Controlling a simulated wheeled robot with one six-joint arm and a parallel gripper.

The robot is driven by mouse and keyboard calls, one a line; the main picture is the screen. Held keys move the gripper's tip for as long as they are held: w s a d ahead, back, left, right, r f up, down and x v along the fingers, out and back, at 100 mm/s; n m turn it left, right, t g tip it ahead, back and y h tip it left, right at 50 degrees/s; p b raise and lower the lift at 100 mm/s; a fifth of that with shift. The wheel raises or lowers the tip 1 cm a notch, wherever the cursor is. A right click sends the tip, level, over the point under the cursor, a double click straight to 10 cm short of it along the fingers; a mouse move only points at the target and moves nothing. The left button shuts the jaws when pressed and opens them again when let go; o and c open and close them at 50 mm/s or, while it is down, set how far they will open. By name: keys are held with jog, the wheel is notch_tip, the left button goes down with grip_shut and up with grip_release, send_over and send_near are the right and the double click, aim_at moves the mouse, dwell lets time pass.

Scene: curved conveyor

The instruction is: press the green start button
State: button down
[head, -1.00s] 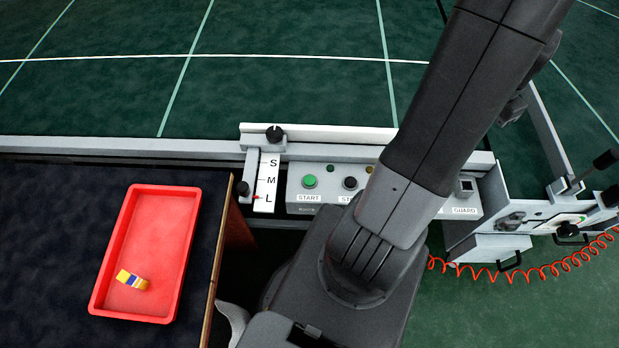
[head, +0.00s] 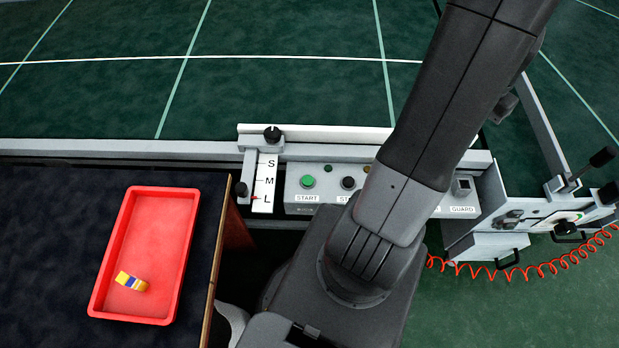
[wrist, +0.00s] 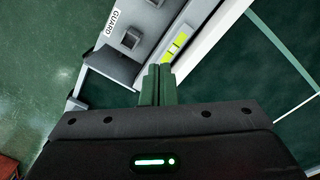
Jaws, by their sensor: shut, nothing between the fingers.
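The green start button (head: 308,182) sits on the grey control panel (head: 324,171), above a START label, in the head view. It is uncovered and nothing touches it. My gripper (wrist: 158,72) shows in the wrist view with its fingers together and nothing between them. It is over the GUARD end of the panel, apart from the start button, which is out of the wrist view. In the head view my arm covers the middle of the panel, and my gripper is hidden there.
A dark button (head: 348,183) is right of the start button. A size slider (head: 264,185) marked S, M, L stands to its left. A red tray (head: 178,225) with a yellow, blue and white block (head: 131,281) lies on the dark table. A red coiled cord (head: 527,269) hangs at right.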

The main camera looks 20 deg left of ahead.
jog(key=a+f+n+h, duration=0.1)
jog(key=a+n, duration=0.3)
jog(key=n, duration=0.6)
jog(key=w+a+f+n+h+p, duration=0.1)
jog(key=a+n+h, duration=0.3)
jog(key=n, duration=0.6)
jog(key=a+f+n+h+p, duration=0.1)
jog(key=a+f+n+h, duration=0.1)
jog(key=n, duration=0.9)
jog(key=shift+w+a+f+t+h, duration=0.15)
jog(key=shift+a+t+h, duration=0.15)
jog(key=shift+a+h, duration=0.55)
jog(key=n, duration=0.1)
jog(key=a+n, duration=0.1)
jog(key=n, duration=0.1)
jog(key=shift+w+a+f+t+p, duration=0.1)
jog(key=shift+w+a+t+p, duration=0.1)
jog(key=shift+t+p, duration=0.15)
jog(key=shift+s, duration=0.1)
